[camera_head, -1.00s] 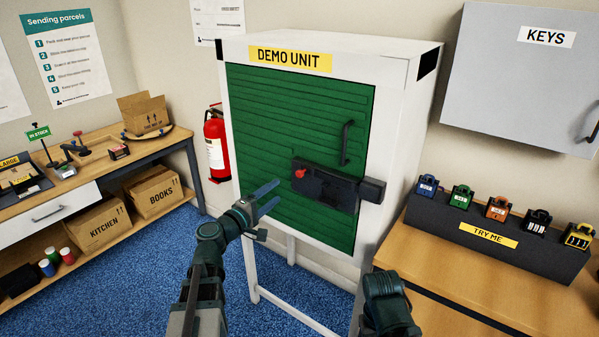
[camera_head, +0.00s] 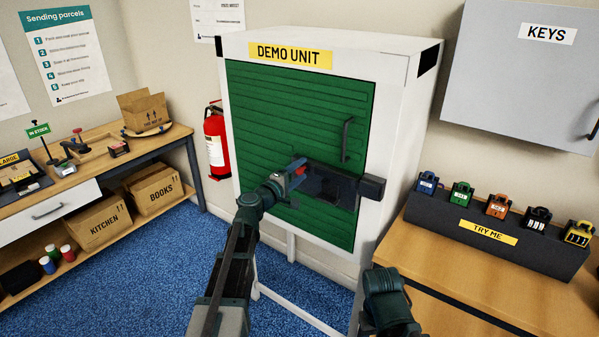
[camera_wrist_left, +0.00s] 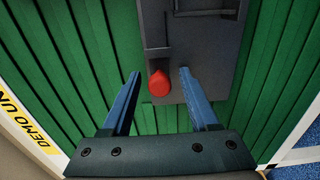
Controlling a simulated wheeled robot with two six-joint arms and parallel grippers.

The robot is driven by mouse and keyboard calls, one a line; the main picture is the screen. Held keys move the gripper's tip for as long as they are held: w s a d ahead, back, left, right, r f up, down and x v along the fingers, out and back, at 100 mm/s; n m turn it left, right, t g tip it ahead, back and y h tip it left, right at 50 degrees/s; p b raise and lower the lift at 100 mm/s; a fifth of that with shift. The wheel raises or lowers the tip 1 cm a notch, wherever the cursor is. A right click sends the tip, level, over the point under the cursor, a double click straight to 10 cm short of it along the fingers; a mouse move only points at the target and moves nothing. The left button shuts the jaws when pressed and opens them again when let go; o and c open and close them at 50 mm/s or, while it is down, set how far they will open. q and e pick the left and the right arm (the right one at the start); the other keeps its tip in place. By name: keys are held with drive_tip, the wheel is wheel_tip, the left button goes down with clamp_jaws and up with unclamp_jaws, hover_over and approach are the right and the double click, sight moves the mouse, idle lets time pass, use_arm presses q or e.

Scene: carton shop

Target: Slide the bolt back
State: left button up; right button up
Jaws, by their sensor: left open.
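The bolt's dark housing (camera_head: 330,186) is fixed across the green door (camera_head: 270,120) of the white demo unit. The bolt's red knob (camera_head: 300,172) is at the housing's left end, partly hidden by my gripper in the head view. My left gripper (camera_head: 294,172) is open at the knob. In the left wrist view the red knob (camera_wrist_left: 159,83) shows between the two blue fingers (camera_wrist_left: 158,85), with a gap on either side; the right finger lies over the bolt plate (camera_wrist_left: 200,50). My right arm shows low at the right; its fingers are not visible.
A dark door handle (camera_head: 347,140) stands above the bolt, and a dark keeper block (camera_head: 372,187) sits on the frame at its right. A bench with a padlock display (camera_head: 500,235) is to the right. A fire extinguisher (camera_head: 215,140) stands left of the unit.

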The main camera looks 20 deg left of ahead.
use_arm(q)
clamp_jaws()
idle(1.4)
